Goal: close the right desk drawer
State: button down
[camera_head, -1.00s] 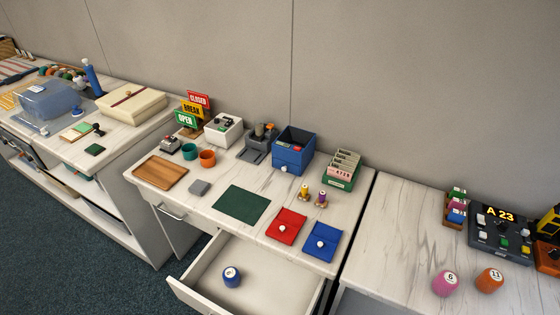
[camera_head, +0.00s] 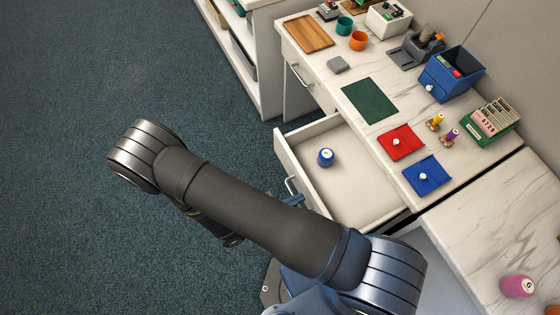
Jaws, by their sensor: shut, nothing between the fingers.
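The right desk drawer (camera_head: 355,205) is pulled out from the desk (camera_head: 345,75). Its inside shows, with a blue spool-like item (camera_head: 326,157) with a white top in it. The drawer's front panel (camera_head: 288,158) faces the lower left, with a pale bar handle (camera_head: 290,184) on it. My arm crosses in front of the drawer's near end and hides part of its front. A small blue-grey part of my gripper (camera_head: 296,200) shows past the arm beside the handle; the rest is hidden. It is shut and empty. I cannot tell whether it touches the front.
The left drawer (camera_head: 306,80) is flush with the desk. A side table (camera_head: 500,220) stands at right. Dark carpet at left is clear.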

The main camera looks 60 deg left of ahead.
jog(key=shift+w, duration=0.85)
jog(key=w, duration=2.6)
jog(key=shift+w, duration=0.2)
jog(key=shift+a+r, duration=0.1)
jog(key=shift+r, duration=0.05)
jog(key=s, duration=1.4)
jog(key=shift+s, duration=0.25)
jog(key=shift+w, duration=0.15)
